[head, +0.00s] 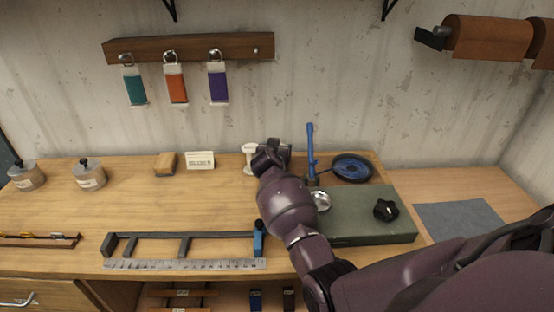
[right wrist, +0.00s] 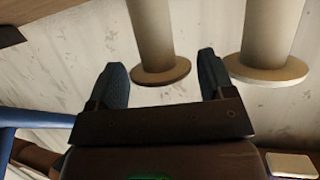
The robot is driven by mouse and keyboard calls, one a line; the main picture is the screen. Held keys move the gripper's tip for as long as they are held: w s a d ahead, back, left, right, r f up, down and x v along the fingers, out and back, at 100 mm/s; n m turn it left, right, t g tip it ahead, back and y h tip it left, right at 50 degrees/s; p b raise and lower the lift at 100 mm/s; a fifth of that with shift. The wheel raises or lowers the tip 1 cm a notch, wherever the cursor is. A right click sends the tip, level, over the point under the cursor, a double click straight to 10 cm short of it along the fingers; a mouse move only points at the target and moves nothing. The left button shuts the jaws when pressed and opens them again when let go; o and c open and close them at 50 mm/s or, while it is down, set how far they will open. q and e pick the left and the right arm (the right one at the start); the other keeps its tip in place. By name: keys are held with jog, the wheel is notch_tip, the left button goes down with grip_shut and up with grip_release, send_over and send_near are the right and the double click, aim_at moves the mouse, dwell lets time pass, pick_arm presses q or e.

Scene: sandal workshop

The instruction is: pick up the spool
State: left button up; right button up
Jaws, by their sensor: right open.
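Two pale cream spools with round flanges show in the right wrist view. One spool (right wrist: 158,45) lies beyond and roughly between my open fingertips, and the other spool (right wrist: 268,45) is to its right, outside the fingers. No contact with either is visible. In the head view one pale spool (head: 250,149) stands at the back of the bench, just left of my right gripper (head: 270,150); the gripper mostly hides the area behind it. My right gripper also shows in the right wrist view (right wrist: 160,85), open and empty. My left gripper is not in view.
Right of the gripper stand a blue upright tool (head: 310,150), a blue round dish (head: 352,168) and a green box (head: 370,228) with a black knob. A white card (head: 200,160) and a wooden block (head: 165,163) lie left. A ruler (head: 185,264) lies in front.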

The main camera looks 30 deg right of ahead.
jog(key=c, duration=0.6)
jog(key=shift+c, duration=0.3)
